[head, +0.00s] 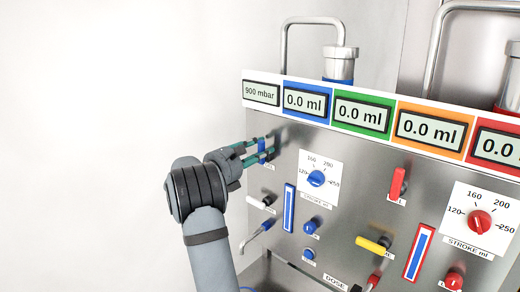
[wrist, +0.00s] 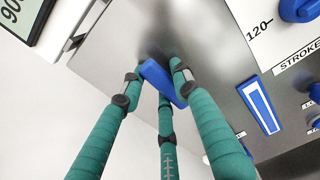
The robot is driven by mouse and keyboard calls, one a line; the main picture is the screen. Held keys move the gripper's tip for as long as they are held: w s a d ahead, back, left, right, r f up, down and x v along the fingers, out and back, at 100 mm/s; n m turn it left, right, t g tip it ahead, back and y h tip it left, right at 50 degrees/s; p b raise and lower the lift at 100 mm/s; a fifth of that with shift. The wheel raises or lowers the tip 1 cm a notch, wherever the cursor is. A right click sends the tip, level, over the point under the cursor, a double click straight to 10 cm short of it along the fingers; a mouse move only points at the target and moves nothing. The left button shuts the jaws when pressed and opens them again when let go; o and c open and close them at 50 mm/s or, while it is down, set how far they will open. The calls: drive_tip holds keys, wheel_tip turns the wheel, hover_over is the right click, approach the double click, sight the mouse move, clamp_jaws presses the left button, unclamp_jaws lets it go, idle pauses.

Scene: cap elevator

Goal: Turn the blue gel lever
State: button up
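The blue lever (head: 262,146) is at the upper left of the steel panel, below the 900 mbar display, with a small, partly hidden label under it. In the wrist view the blue lever (wrist: 160,80) is tilted, its upper end to the left and its lower end to the right. My gripper (head: 265,148) has its teal fingers reaching to the panel around the lever. In the wrist view my gripper (wrist: 157,80) has fingers spread left, right and below the lever; the right finger is very close to it. Whether any finger touches it is unclear.
A red lever (head: 397,183) and yellow lever (head: 372,243) are farther right. Left of the panel is clear.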

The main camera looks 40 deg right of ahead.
drive_tip(key=o, duration=0.4)
drive_tip(key=shift+r, duration=0.25)
drive_tip(key=shift+c, duration=0.2)
drive_tip(key=s+a, duration=0.2)
drive_tip(key=a, duration=0.9)
drive_tip(key=shift+a, duration=0.4)
drive_tip(key=shift+d, duration=0.15)
drive_tip(key=d, duration=0.3)
drive_tip(key=w+d, duration=0.1)
drive_tip(key=d, duration=0.3)
drive_tip(key=w+d, duration=0.1)
drive_tip(key=d, duration=0.3)
drive_tip(key=shift+d, duration=0.2)
drive_tip(key=shift+w+d+r+p, duration=0.15)
drive_tip(key=shift+r+p, duration=0.1)
drive_tip(key=shift+p, duration=0.35)
drive_tip(key=shift+f+n+p, duration=0.1)
drive_tip(key=shift+n+p, duration=0.2)
drive_tip(key=shift+p, duration=0.05)
drive_tip(key=shift+f, duration=0.15)
